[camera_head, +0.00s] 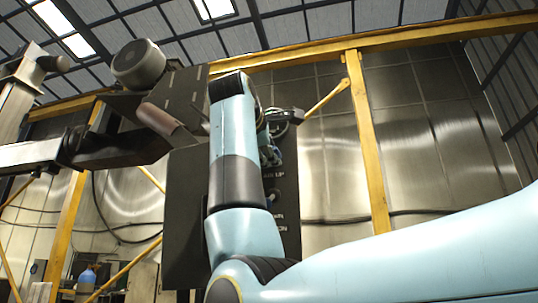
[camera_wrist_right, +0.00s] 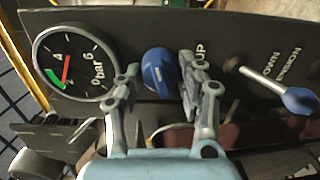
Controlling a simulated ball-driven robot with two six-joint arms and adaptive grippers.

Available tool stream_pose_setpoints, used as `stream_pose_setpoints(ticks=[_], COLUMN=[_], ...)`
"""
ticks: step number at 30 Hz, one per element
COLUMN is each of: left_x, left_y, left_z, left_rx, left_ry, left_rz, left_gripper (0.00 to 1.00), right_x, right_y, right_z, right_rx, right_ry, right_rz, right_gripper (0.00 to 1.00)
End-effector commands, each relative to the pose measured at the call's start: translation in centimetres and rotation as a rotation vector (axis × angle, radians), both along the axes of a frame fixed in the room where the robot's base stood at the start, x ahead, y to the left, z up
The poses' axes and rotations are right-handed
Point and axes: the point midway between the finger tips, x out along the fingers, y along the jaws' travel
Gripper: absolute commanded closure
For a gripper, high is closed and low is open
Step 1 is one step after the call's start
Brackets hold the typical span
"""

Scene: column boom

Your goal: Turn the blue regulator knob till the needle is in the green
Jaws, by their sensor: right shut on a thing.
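The blue regulator knob (camera_wrist_right: 158,72) sits on a dark panel (camera_wrist_right: 225,28) in the right wrist view. My right gripper (camera_wrist_right: 160,85) has one finger on each side of it and is shut on it. A round gauge (camera_wrist_right: 85,72) marked in bar is left of the knob. In the head view my right arm hides the knob and gauge, and only part of my right gripper (camera_head: 268,153) shows. My left gripper is not in view.
A lever with a blue end (camera_wrist_right: 298,100) sticks out right of the knob, near the DOWN and EXTENSION labels. In the head view, a dark boom (camera_head: 60,153) stands at left, and yellow beams (camera_head: 366,140) frame the metal wall behind the panel.

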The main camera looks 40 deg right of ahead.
Motion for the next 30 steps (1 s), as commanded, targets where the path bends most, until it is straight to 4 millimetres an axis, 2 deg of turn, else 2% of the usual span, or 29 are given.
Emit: stream_pose_setpoints(ticks=[18, 30], left_x=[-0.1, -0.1], left_y=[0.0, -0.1], left_z=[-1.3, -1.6], left_rx=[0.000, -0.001], left_ry=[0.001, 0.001], left_rz=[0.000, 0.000], left_gripper=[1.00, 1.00], right_x=[0.0, 0.0], right_y=[-0.1, -0.1], right_z=[-0.1, -0.1], right_rx=[0.351, 0.466], right_ry=[-0.410, -0.541], right_rz=[0.000, 0.000], right_gripper=[0.94, 0.94])
